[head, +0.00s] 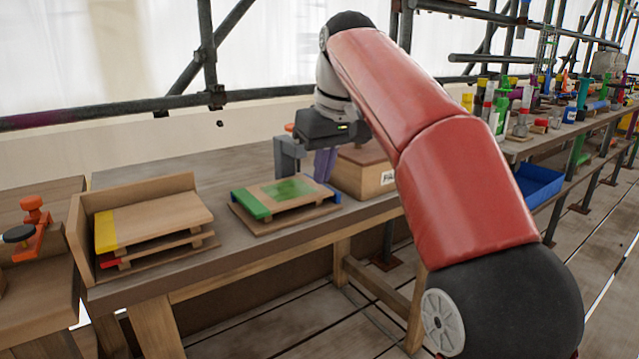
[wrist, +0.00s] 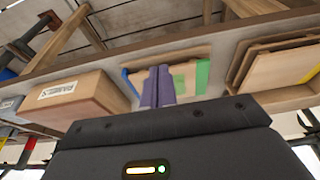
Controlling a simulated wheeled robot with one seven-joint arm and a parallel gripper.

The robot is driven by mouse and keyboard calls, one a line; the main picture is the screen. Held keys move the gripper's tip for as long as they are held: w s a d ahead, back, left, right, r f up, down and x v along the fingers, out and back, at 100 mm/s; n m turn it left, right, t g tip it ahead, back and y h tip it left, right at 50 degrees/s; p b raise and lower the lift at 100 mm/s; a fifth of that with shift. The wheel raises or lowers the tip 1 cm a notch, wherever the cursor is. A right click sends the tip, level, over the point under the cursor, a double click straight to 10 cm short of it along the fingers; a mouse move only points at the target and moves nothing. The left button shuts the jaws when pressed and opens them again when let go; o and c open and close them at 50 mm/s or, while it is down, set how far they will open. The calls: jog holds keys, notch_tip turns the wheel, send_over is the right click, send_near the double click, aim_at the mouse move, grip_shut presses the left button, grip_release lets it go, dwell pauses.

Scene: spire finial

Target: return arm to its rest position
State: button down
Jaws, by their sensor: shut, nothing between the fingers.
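My red arm reaches over the wooden workbench (head: 230,250), and my gripper (head: 322,172) hangs above its back part, pointing down. In the wrist view my gripper's two purple fingers (wrist: 158,72) are side by side, shut, with nothing between them. Below and beside the fingers lies a board with a green end block and a green patch (head: 289,190), resting on a wooden base. It also shows in the wrist view (wrist: 203,76), partly hidden by the fingers. The gripper looks apart from the board, though the exact gap is hard to tell.
A labelled wooden box (head: 362,177) stands right beside the gripper. A wooden rack with stacked boards and a yellow-ended top board (head: 160,222) is at the left. An orange clamp (head: 34,210) is far left. Scaffold poles (head: 150,105) run behind. A blue bin (head: 540,182) is at right.

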jog(key=s+d+f+m+t+h, duration=0.15)
jog(key=s+d+f+m, duration=0.35)
jog(key=s+d, duration=0.55)
jog(key=s+d+f+m, duration=0.1)
jog(key=s+d+f, duration=0.1)
jog(key=s+f, duration=0.5)
jog(key=s+d+f+t, duration=0.1)
jog(key=s+d+f, duration=0.1)
jog(key=s+f, duration=0.5)
notch_tip(320, 180, down, 4)
jog(key=shift+s+f+m, duration=0.1)
jog(key=shift+s+m, duration=0.25)
jog(key=shift+m, duration=0.05)
